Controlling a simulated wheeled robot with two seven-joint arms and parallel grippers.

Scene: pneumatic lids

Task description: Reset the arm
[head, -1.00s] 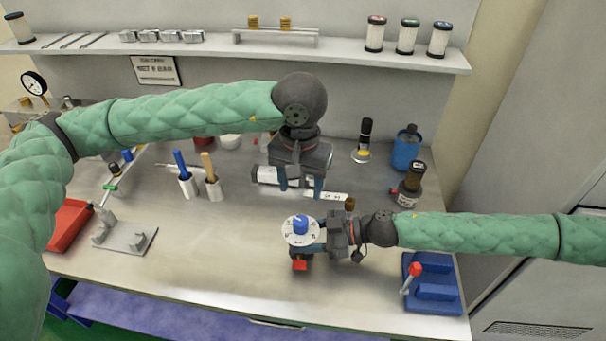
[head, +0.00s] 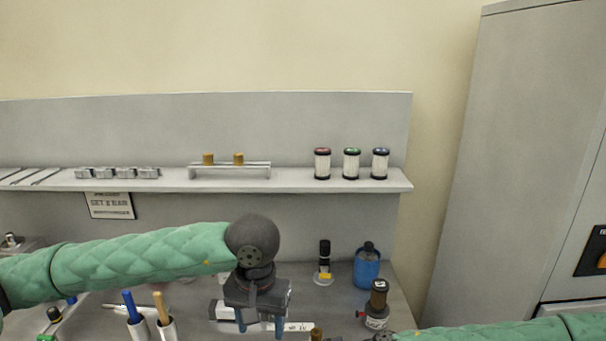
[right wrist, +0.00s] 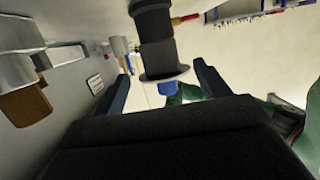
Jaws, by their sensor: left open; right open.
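My left arm reaches in from the left in the head view, and its open gripper (head: 262,322) points down over the worktop, beside a pale block and a white label strip. My right arm (head: 490,332) shows only along the bottom right edge there; its gripper is below the picture. In the right wrist view the right gripper (right wrist: 162,90) is open, its two dark fingers apart. A dark stepped cylinder with a flange (right wrist: 160,45) and a blue end shows between and beyond them; I cannot tell whether they touch it.
A shelf (head: 290,181) carries metal blocks, a rack with brass pieces and several capped filter cartridges (head: 351,164). Below stand a blue canister (head: 367,267), a dark-topped bottle (head: 377,304) and holders with blue and tan handles. A tall grey cabinet (head: 500,150) stands at the right.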

